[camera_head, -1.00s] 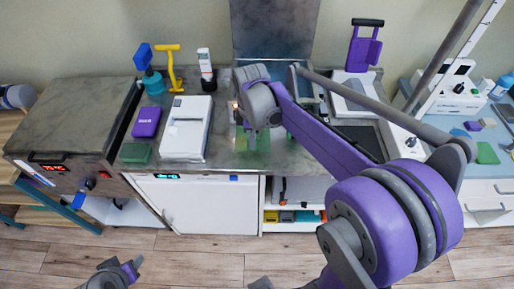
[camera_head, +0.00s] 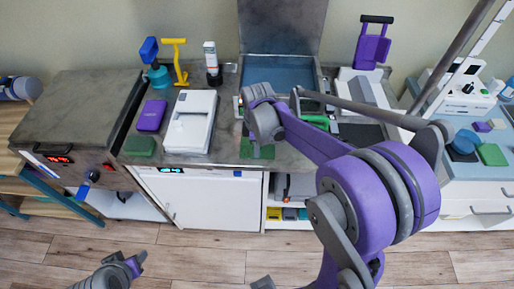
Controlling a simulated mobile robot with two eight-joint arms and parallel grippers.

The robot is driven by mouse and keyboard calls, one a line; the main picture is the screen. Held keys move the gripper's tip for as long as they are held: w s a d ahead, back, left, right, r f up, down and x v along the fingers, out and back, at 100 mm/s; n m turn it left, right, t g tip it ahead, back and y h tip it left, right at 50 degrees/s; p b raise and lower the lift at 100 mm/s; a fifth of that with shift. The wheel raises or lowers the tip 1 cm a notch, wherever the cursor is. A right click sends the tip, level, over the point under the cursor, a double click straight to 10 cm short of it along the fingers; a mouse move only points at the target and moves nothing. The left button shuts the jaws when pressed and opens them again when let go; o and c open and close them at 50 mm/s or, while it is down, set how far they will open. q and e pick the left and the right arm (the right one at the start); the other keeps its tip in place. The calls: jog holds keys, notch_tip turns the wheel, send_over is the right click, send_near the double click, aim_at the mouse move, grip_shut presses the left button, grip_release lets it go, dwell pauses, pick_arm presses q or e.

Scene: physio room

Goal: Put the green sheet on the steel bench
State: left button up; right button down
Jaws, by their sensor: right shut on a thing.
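The green sheet (camera_head: 257,149) shows below my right gripper (camera_head: 254,128), at the front part of the steel bench (camera_head: 222,143). My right gripper is shut on the sheet; its fingertips are mostly hidden by its own wrist. I cannot tell whether the sheet touches the bench top. My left gripper (camera_head: 134,264) is low at the bottom left, over the floor and away from the bench. Its fingers are too small to read.
A green curved item (camera_head: 318,120) lies to the right, partly behind my arm.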

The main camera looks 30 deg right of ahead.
jog(key=c, duration=1)
grip_release()
jog(key=shift+o, duration=0.2)
notch_tip(320, 180, up, 12)
jog(key=p, duration=0.1)
jog(key=s+a+f+m+t, duration=0.3)
jog(key=s+m, duration=0.2)
jog(key=s, duration=0.2)
jog(key=s+a+f+m+t, duration=0.2)
jog(key=s+a+f+m, duration=0.2)
jog(key=s+m, duration=0.2)
jog(key=shift+s+a+m+t, duration=0.3)
jog(key=shift+s+t, duration=0.1)
jog(key=shift+s, duration=0.6)
jog(key=shift+d, duration=0.1)
